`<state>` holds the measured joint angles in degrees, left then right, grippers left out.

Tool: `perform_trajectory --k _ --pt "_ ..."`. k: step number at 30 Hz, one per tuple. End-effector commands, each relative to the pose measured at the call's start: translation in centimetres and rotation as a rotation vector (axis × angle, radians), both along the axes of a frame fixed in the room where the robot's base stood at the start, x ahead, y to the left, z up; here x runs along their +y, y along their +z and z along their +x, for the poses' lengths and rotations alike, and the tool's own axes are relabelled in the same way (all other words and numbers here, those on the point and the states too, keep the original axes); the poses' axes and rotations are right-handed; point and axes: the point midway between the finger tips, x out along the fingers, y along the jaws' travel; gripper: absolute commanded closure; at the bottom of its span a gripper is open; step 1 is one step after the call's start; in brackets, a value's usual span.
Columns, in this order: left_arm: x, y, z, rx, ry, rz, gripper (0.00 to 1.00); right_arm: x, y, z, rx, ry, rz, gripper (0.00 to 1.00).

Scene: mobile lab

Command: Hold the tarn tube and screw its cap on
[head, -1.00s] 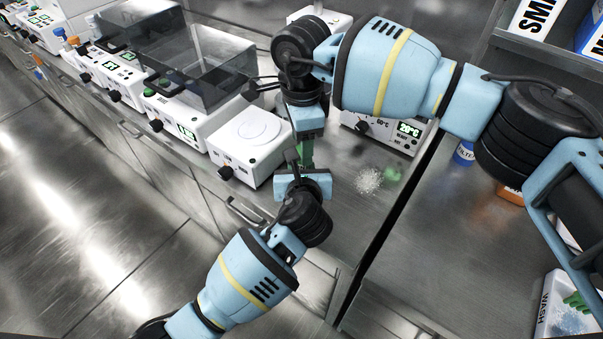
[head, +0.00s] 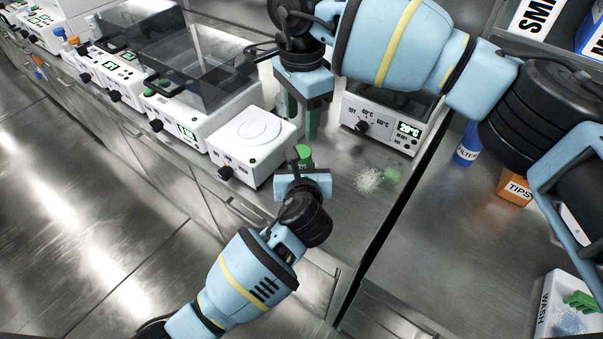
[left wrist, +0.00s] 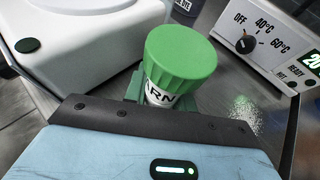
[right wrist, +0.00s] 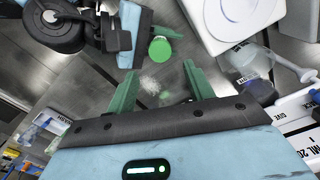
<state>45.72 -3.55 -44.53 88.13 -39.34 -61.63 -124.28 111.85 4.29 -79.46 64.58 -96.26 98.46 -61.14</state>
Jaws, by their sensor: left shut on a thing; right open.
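The tarn tube (left wrist: 160,94) is upright in my left gripper (head: 303,178), with part of its label showing in the left wrist view. Its ribbed green cap (left wrist: 181,58) sits on top of the tube; how tightly it is screwed I cannot tell. The cap also shows in the head view (head: 304,152) and the right wrist view (right wrist: 160,49). The tube's lower part is hidden by the left gripper. My right gripper (head: 299,118) is open and empty, above and beyond the cap, apart from it. Its green fingers are spread in the right wrist view (right wrist: 160,78).
A white device with a round plate (head: 250,138) stands left of the tube. A heater with a dial (head: 380,122) stands behind right. A tips box (head: 514,188) stands farther right.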

Motion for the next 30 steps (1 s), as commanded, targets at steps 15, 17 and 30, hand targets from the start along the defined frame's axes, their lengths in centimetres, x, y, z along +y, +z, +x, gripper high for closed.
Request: perform_trajectory --k 15,17,30 --pt "0.0 0.0 0.0 0.000 0.000 0.000 1.00 -0.1 -1.0 0.0 0.003 0.013 -0.002 0.48" --pt "0.0 0.0 0.0 0.000 0.000 0.000 1.00 -0.1 -1.7 0.0 0.002 0.013 -0.002 0.48" --pt "0.0 0.0 0.0 0.000 0.000 0.000 1.00 -0.1 -7.2 0.0 0.002 0.011 -0.001 0.48"
